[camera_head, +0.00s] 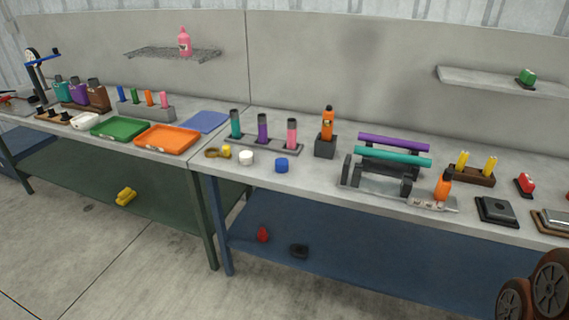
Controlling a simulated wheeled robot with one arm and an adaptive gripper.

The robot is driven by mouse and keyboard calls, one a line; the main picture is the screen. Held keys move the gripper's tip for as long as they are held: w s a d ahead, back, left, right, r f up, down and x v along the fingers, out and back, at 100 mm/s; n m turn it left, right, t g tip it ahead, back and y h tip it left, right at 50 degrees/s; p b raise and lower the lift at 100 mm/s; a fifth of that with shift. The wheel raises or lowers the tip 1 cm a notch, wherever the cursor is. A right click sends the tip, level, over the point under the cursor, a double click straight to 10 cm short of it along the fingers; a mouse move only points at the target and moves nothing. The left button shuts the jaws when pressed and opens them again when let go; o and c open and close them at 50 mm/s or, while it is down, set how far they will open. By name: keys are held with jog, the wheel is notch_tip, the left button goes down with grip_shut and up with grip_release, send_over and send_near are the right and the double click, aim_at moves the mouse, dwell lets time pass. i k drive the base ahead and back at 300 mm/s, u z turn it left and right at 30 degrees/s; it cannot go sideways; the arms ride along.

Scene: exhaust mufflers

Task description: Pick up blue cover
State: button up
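A small round blue cover (281,165), like a short cap, sits on the grey top of the right workbench, near its front edge. It stands just right of a white round cap (246,158) and is fully visible, with nothing on it. My gripper is not in view, so its state and its place relative to the cover cannot be seen.
A yellow-and-brown item (218,152) lies left of the white cap. A rack of coloured tubes (262,130) and an orange bottle in a dark block (326,145) stand behind. A fixture with purple and teal tubes (392,160) is to the right. Bench in front of the cover is clear.

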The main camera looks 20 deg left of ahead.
aim_at(281, 164)
jog(key=u, duration=0.95)
jog(key=k, duration=0.45)
jog(key=z, duration=0.9)
jog(key=i, duration=0.35)
jog(key=u, duration=0.6)
jog(key=i, duration=1.05)
jog(key=u, duration=1.35)
jog(key=i, duration=0.45)
jog(key=u, duration=0.45)
